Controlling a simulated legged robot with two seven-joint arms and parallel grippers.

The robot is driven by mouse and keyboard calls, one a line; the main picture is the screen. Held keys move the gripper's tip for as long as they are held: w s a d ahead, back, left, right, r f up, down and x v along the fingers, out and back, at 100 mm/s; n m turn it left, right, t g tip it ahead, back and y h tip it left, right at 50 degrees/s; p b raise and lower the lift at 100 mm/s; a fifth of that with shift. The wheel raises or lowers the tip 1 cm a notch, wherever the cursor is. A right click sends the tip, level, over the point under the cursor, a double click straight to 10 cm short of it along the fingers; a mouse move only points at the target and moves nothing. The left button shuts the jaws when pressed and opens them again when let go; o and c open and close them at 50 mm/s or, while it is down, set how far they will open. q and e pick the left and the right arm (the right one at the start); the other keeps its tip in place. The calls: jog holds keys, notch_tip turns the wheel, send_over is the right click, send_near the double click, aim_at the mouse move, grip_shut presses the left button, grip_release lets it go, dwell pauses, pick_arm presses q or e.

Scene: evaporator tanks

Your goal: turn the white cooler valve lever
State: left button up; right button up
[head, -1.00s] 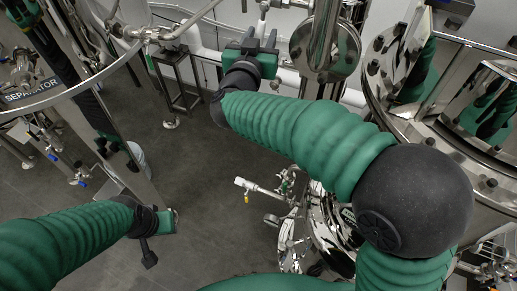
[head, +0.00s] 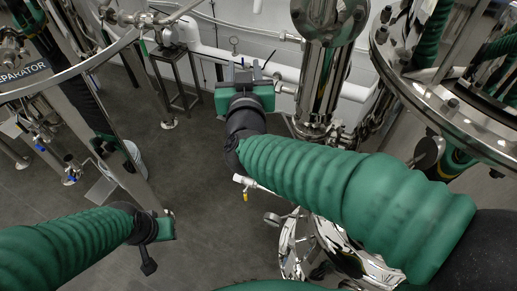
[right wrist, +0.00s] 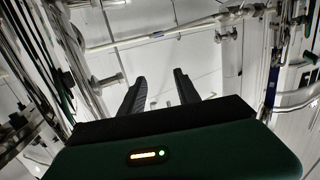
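I cannot make out the white cooler valve lever for certain. White pipework (head: 285,68) runs along the wall behind my right gripper (head: 252,68), and a small ringed fitting stands above the pipe there. My right gripper points away toward this wall. In the right wrist view its two dark fingers (right wrist: 160,78) are spread with nothing between them; pale pipes and small fittings (right wrist: 110,80) lie beyond. My left gripper (head: 160,245) hangs low at the left above the floor, and its finger gap is not clear.
A polished steel column (head: 322,75) stands close to the right of my right gripper. A large flanged tank (head: 450,110) is further right. A steel stand (head: 175,75) is at the left; grey floor (head: 210,215) is clear.

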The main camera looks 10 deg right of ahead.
jog(key=s+d+f+n+g+y+b, duration=0.1)
jog(key=f+g+b, duration=0.1)
jog(key=f, duration=0.9)
jog(key=s+d+f+n+g+y+b, duration=0.1)
jog(key=f+b, duration=0.4)
jog(key=f, duration=0.6)
jog(key=shift+s+f+g+y, duration=0.2)
jog(key=shift+s+g+y, duration=0.45)
jog(key=shift+g, duration=0.35)
jog(key=shift+s, duration=0.1)
